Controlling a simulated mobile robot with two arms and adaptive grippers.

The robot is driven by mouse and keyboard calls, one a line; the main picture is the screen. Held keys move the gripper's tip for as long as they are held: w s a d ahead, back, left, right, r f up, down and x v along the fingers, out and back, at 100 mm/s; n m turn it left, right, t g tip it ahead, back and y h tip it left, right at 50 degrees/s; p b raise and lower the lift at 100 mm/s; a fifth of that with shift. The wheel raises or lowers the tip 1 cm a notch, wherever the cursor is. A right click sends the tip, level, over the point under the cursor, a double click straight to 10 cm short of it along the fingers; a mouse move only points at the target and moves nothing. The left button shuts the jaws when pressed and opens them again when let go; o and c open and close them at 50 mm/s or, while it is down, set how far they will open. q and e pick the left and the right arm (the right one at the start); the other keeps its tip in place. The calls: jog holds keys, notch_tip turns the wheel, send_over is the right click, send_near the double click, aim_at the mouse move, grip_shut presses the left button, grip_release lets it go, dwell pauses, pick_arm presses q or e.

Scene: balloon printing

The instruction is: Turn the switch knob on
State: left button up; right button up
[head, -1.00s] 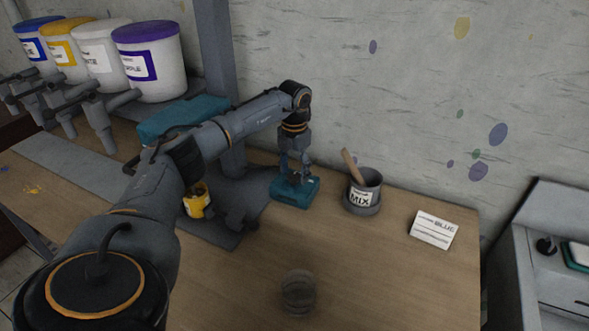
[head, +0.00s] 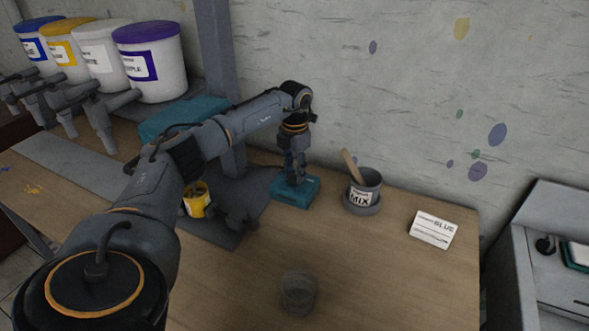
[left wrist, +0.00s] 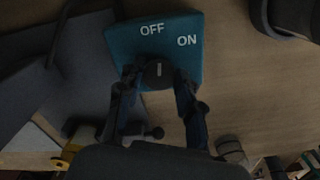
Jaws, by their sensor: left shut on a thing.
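The teal switch box (head: 291,196) stands on the table near the wall, below my left gripper (head: 294,181). In the left wrist view the box (left wrist: 181,72) carries the labels OFF and ON. The dark round knob (left wrist: 153,79) sits between the fingertips of my left gripper (left wrist: 158,80), which is shut on it. The pale mark on the knob points roughly straight up in the left wrist view, toward the side with the labels. In the head view the fingers hide the knob. My right gripper is not in view.
A grey MIX cup (head: 364,190) with a wooden stick stands right of the box. Several paint buckets (head: 150,70) stand back left.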

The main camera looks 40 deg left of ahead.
pick_arm(q)
jog(key=m, duration=0.5)
jog(key=shift+d+m, duration=0.1)
jog(key=shift+m, duration=2.2)
jog(key=o, duration=1.2)
jog(key=shift+c, duration=0.2)
